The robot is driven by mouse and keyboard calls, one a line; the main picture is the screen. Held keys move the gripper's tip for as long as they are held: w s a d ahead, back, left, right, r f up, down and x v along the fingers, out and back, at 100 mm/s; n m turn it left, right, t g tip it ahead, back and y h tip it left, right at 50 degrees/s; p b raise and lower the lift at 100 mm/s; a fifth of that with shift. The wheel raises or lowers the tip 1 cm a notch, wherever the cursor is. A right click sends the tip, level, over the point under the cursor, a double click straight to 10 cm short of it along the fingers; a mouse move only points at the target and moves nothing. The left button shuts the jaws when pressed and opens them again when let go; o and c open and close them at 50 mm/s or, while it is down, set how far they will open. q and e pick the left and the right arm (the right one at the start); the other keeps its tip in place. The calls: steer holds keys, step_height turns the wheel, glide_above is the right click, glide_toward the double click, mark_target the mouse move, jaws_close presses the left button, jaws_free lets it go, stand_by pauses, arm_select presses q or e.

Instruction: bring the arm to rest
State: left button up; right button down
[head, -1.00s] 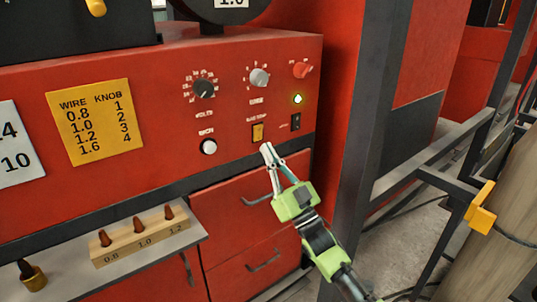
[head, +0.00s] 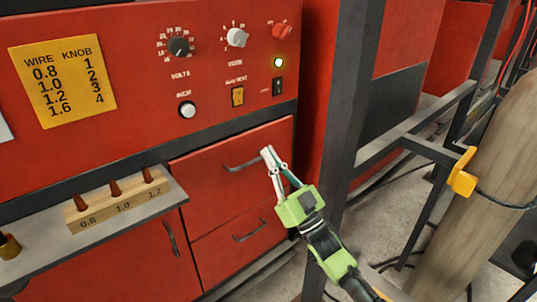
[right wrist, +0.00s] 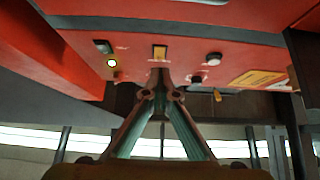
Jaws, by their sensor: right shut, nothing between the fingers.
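My right gripper (head: 268,153) is shut and empty. In the head view it stands in front of the red cabinet's upper drawer (head: 215,180), below the control panel (head: 140,100), and looks apart from the panel. In the right wrist view its closed fingertips (right wrist: 160,72) point toward the panel, which appears upside down there. The panel carries a yellow rocker switch (head: 237,96), a black volts knob (head: 179,46), a grey knob (head: 236,37), a red knob (head: 283,31), a lit lamp (head: 278,62) and a black switch (head: 278,87). My left gripper is not in view.
A shelf (head: 150,212) at lower left holds a wooden block (head: 118,202) with several brown tips. A dark upright post (head: 345,130) and frame rails stand right of the gripper. Bare floor shows between.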

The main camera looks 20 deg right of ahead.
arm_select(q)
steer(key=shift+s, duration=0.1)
arm_select(e)
steer(key=shift+s, duration=0.1)
step_height(320, 180, down, 25)
steer(key=d+m+g+h, duration=0.2)
steer(key=g+h, duration=0.3)
steer(key=s+f+g+h, duration=0.1)
steer(key=s+f+g, duration=0.3)
steer(key=f, duration=0.7)
steer(key=s+f+g+h, duration=0.15)
steer(key=s+f, duration=0.45)
steer(key=f, duration=0.6)
steer(key=s+f+g, duration=0.6)
steer(key=s+f, duration=1.1)
steer(key=s, duration=0.2)
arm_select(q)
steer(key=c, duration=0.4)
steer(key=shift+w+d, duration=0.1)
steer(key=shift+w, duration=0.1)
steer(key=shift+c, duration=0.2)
arm_select(e)
steer(key=s+f+g, duration=0.3)
steer(key=s+f, duration=0.1)
steer(key=s, duration=0.9)
steer(key=s+f+g+h, duration=0.1)
steer(key=s+f+g, duration=0.2)
steer(key=s, duration=1)
steer(key=shift+a+f, duration=0.3)
steer(key=shift+f, duration=0.4)
